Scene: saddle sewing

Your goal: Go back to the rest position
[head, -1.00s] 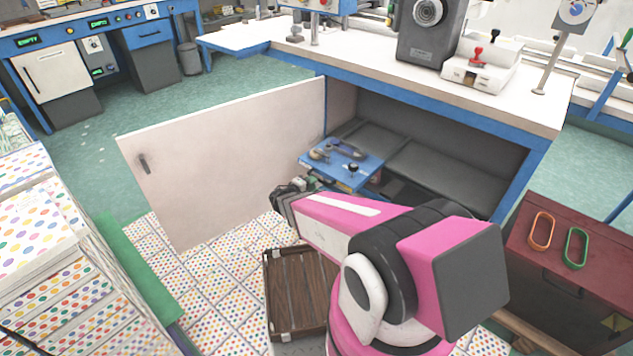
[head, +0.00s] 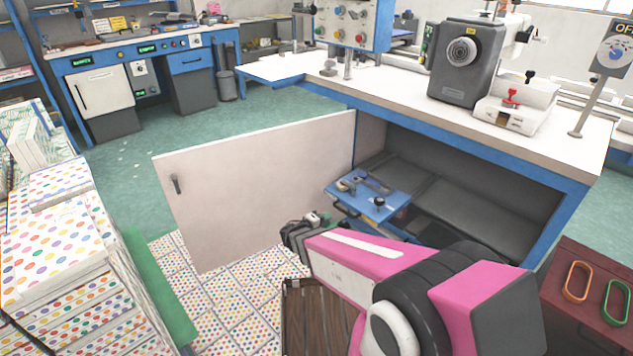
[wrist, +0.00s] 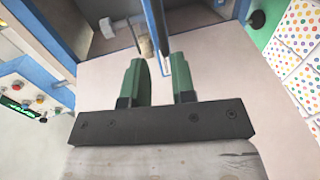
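My gripper (head: 312,222) is in front of the open cabinet, close to the inner side of the white door (head: 260,190). In the wrist view its two green fingers (wrist: 160,78) stand apart with a visible gap and hold nothing. My pink arm reaches in from the lower right of the head view. The cabinet interior (head: 480,185) is dark grey. A blue tray (head: 392,208) with small tools on it sits at the cabinet's left opening, just beyond my gripper.
A wooden slatted crate (head: 318,318) stands on the floor below my arm. A dark red cabinet (head: 560,318) with orange and green handles is at the lower right. Stacked dotted boxes (head: 55,250) fill the left. The workbench top (head: 420,95) carries machines. Green floor is clear beyond the door.

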